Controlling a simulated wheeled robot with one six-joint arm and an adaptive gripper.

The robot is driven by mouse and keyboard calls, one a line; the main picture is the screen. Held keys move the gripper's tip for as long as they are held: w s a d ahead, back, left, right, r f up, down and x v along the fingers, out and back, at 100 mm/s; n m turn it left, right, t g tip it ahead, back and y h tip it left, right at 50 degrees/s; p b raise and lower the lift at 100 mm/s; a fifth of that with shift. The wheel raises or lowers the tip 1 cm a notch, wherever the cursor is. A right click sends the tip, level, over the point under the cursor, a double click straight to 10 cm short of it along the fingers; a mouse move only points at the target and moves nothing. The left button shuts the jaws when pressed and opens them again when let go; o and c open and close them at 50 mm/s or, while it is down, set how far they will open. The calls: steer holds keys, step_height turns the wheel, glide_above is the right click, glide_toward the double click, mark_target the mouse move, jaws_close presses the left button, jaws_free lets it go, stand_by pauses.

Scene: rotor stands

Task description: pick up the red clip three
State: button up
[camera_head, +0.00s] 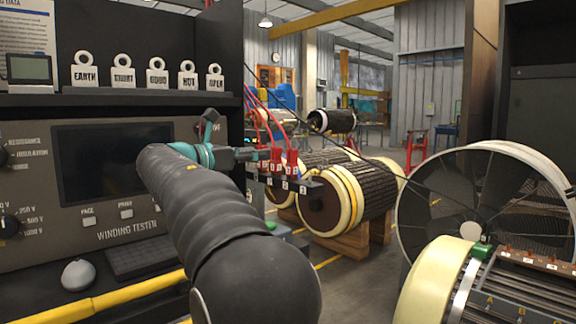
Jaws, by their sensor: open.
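Several red clips stand in a row on a dark holder (312,192) right of the middle of the head view. Small white number tags show on the holder's front, too small to read surely. The rightmost red clip (291,160) is probably clip three. Red leads rise from the clips toward the upper left. My gripper (250,154), grey with a teal wrist, is at the left end of the row and points right. It is open, and no clip shows held in it. Whether a finger touches the nearest clip cannot be told.
The winding tester panel (120,238) is at left, with a shelf of labelled tags (150,88) above. A rotor (345,195) lies on wooden blocks (350,240) behind the holder. Another machine (500,285) with a round shroud is at right. Open floor lies between.

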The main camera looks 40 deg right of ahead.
mark_target(288, 152)
steer(key=shift+w+d+f, duration=0.1)
steer(key=shift+d, duration=1.95)
steer(key=shift+w+d+f, duration=0.1)
steer(key=shift+w+d, duration=0.05)
steer(key=shift+d, duration=1.9)
steer(key=shift+w+d+f, duration=0.1)
steer(key=shift+d, duration=1.95)
jaws_close()
